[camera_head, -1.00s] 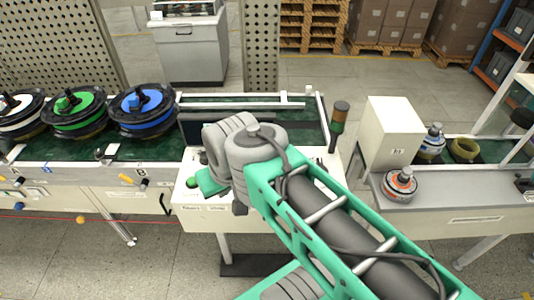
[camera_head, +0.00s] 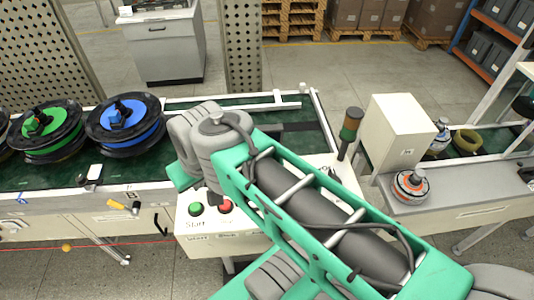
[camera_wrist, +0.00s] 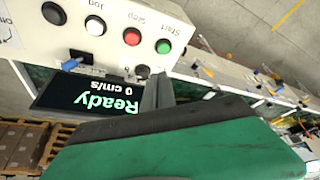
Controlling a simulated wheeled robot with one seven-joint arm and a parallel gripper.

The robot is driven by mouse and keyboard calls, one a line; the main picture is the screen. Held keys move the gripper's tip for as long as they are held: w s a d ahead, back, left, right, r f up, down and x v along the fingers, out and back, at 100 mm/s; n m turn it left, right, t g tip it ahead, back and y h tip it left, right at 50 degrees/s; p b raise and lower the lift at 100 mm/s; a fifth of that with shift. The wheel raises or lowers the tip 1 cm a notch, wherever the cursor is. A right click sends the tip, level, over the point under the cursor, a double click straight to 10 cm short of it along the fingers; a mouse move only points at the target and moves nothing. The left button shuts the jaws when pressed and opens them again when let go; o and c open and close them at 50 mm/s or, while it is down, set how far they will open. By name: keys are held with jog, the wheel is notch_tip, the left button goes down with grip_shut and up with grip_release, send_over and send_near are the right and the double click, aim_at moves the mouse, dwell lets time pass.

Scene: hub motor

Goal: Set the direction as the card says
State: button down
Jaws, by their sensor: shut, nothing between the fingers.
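A white control panel (camera_head: 240,240) stands at the conveyor's end. In the wrist view the panel (camera_wrist: 115,12) carries a green Start button (camera_wrist: 163,47), a red Stop button (camera_wrist: 132,36), a white Jog button (camera_wrist: 95,25), a black round part (camera_wrist: 55,13), a dark knob (camera_wrist: 142,71) and a blue-tipped switch (camera_wrist: 72,64). A display (camera_wrist: 90,95) reads "Ready" and "0 cm/s". My gripper (camera_wrist: 156,82) is shut and empty, its tips close by the dark knob; contact cannot be told. In the head view my arm hides much of the panel. I cannot make out a readable direction card.
Spools with green (camera_head: 40,125) and blue (camera_head: 125,118) centres lie on the left conveyor. A signal lamp (camera_head: 350,128) and a white box (camera_head: 400,130) stand right of the panel. A motor-like part (camera_head: 411,185) sits on the right-hand bench.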

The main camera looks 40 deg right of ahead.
jog(key=w+d+f+m+g+y, duration=0.1)
jog(key=w+d+f+m, duration=0.1)
jog(key=d+m, duration=0.55)
jog(key=w+d+f+m+g+y, duration=0.1)
jog(key=d+m+y, duration=0.1)
jog(key=d+m, duration=0.55)
jog(key=s+d+f+m+t+y, duration=0.2)
jog(key=s+d+f+m+t, duration=0.1)
jog(key=s+d+m, duration=0.9)
jog(key=d+f+m, duration=0.1)
jog(key=d+m, duration=0.2)
jog(key=shift+s+d+m+b, duration=0.25)
jog(key=shift+d+m+b, duration=0.05)
jog(key=shift+d+b, duration=0.1)
jog(key=b+x, duration=0.1)
jog(key=x, duration=0.4)
jog(key=b+x, duration=0.1)
jog(key=x, duration=0.4)
jog(key=shift+w+a, duration=0.1)
jog(key=shift+a, duration=0.2)
jog(key=shift+w+a+r, duration=0.2)
jog(key=shift+w+r, duration=0.05)
jog(key=shift+w, duration=0.25)
jog(key=shift+w+a+r, duration=0.25)
jog(key=shift+w+r, duration=0.05)
jog(key=shift+w, duration=0.25)
jog(key=shift+w+a+r, duration=0.2)
jog(key=shift+w+r, duration=0.05)
jog(key=shift+w, duration=0.25)
